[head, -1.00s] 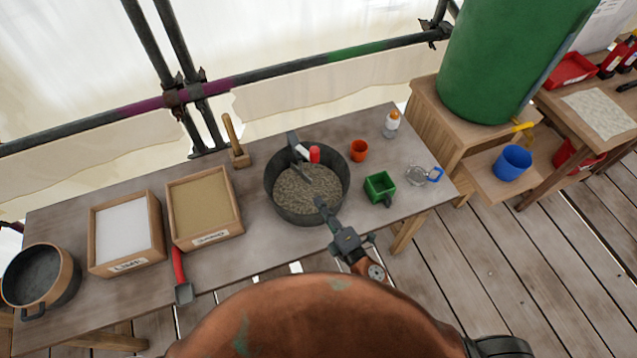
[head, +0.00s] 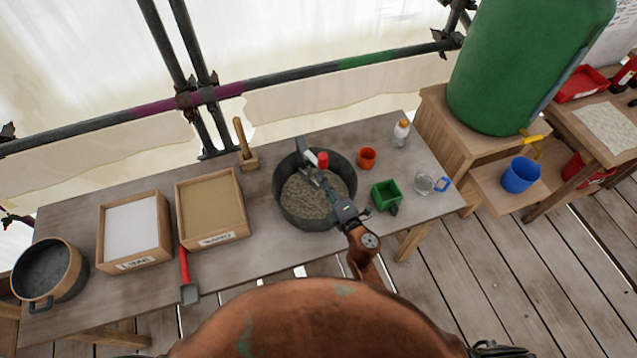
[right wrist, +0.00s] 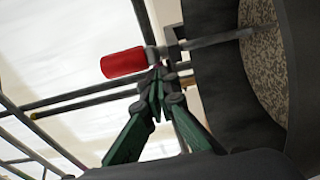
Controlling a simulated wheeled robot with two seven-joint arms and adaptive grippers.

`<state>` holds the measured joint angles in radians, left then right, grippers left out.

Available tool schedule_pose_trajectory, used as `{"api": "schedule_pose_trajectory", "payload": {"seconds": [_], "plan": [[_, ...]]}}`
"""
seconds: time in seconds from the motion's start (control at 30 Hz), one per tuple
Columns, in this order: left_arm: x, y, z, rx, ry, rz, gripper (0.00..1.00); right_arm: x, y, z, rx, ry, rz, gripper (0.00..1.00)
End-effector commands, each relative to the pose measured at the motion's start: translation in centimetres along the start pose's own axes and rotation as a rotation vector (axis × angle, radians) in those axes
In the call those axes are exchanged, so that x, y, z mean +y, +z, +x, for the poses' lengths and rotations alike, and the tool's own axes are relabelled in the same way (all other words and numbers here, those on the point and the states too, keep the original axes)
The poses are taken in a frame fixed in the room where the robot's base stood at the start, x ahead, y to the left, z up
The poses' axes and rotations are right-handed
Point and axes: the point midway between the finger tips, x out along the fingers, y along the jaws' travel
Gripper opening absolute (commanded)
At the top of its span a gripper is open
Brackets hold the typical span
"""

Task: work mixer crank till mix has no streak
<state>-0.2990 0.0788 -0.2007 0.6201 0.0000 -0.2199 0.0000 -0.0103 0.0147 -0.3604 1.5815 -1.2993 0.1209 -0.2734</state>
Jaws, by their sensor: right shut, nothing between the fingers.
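The mixer is a dark round tub (head: 283,211) on the table, with mottled grey-tan mix (head: 304,199) inside. Its crank has a red handle (head: 323,159) at the tub's far side. My right gripper (head: 313,172) reaches over the tub, its fingertips close to the handle and hiding part of the mix. In the right wrist view the fingers (right wrist: 156,78) are together and empty, just beside the metal end of the red handle (right wrist: 123,63). Speckled mix (right wrist: 260,55) shows in the tub there. My left gripper is out of view.
Left of the tub are a sand box (head: 211,204), a lime box (head: 134,229), a pot (head: 47,272) and a red-handled tool (head: 184,268). Right of it are an orange cup (head: 367,158), a green container (head: 386,195), a clear jug (head: 425,184) and a bottle (head: 401,132).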

Motion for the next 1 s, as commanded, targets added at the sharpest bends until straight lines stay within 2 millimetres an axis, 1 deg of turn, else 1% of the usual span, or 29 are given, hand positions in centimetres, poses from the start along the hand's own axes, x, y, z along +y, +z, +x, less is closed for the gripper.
{"api": "schedule_pose_trajectory", "payload": {"seconds": [0.33,0.5,0.7,0.83,1.0], "plan": [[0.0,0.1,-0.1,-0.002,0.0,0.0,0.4,0.0,0.2,0.0,0.018,0.0,-0.005,0.0],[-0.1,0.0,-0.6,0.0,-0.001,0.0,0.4,0.1,1.4,0.1,0.115,-0.001,-0.01,0.0],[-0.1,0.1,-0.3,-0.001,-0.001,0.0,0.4,-0.1,2.9,0.3,0.238,-0.001,-0.007,0.0],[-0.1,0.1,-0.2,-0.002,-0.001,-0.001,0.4,0.0,4.0,0.5,0.256,-0.001,-0.002,0.0],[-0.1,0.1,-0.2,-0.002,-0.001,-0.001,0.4,0.0,4.2,0.6,0.255,0.0,-0.001,0.0]]}}
